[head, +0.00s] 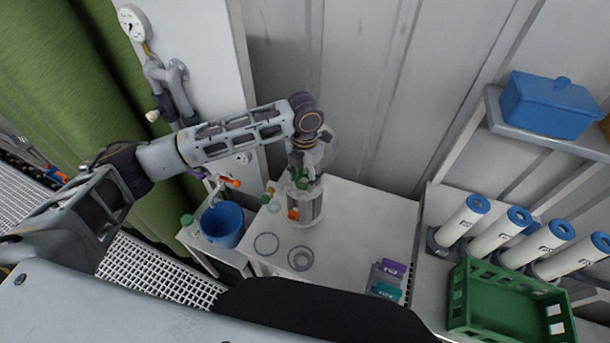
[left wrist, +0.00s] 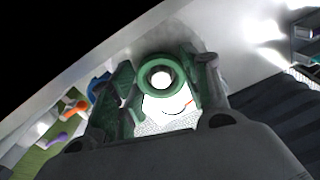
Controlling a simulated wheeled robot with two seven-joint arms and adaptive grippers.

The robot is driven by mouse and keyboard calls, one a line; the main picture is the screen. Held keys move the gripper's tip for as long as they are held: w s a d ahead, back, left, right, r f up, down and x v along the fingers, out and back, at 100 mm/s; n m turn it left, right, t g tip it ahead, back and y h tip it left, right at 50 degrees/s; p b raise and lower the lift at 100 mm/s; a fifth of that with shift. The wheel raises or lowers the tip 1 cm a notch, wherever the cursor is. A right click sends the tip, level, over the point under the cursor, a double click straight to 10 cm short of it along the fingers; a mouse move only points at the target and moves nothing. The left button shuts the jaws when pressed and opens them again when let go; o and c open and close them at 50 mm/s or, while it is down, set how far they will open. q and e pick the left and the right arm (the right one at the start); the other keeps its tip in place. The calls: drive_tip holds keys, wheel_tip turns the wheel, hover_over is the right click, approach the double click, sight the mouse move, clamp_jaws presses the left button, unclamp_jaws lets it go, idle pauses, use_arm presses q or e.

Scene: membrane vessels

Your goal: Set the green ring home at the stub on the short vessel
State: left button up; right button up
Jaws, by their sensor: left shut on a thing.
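My left gripper (head: 304,180) points down over a clear and grey cylindrical vessel (head: 312,208) on the white table, which looks like the short vessel. An orange part (head: 293,214) shows on the vessel's front left. In the left wrist view my gripper's two fingers are closed on the green ring (left wrist: 145,76), with its bright hole facing the camera. In the head view the ring is small and hard to separate from the green fingertips. The stub is hidden under the gripper, so I cannot tell whether the ring touches it. My right gripper is not in view.
A thin ring (head: 266,234) and a thicker grey ring (head: 300,248) lie on the table front. A blue bucket (head: 222,227) stands left, below an orange-handled tap (head: 231,183). Small boxes (head: 385,290) and a green crate (head: 500,335) are right. The table's middle right is clear.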

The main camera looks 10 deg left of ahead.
use_arm(q)
drive_tip(key=shift+f+p, duration=0.2)
drive_tip(key=shift+p, duration=0.1)
idle(0.4)
drive_tip(key=o, duration=0.9)
drive_tip(key=shift+c, duration=0.2)
drive_tip(key=shift+r, duration=0.1)
wheel_tip(320, 180, up, 12)
idle(0.4)
drive_tip(key=shift+s, duration=0.1)
idle(0.7)
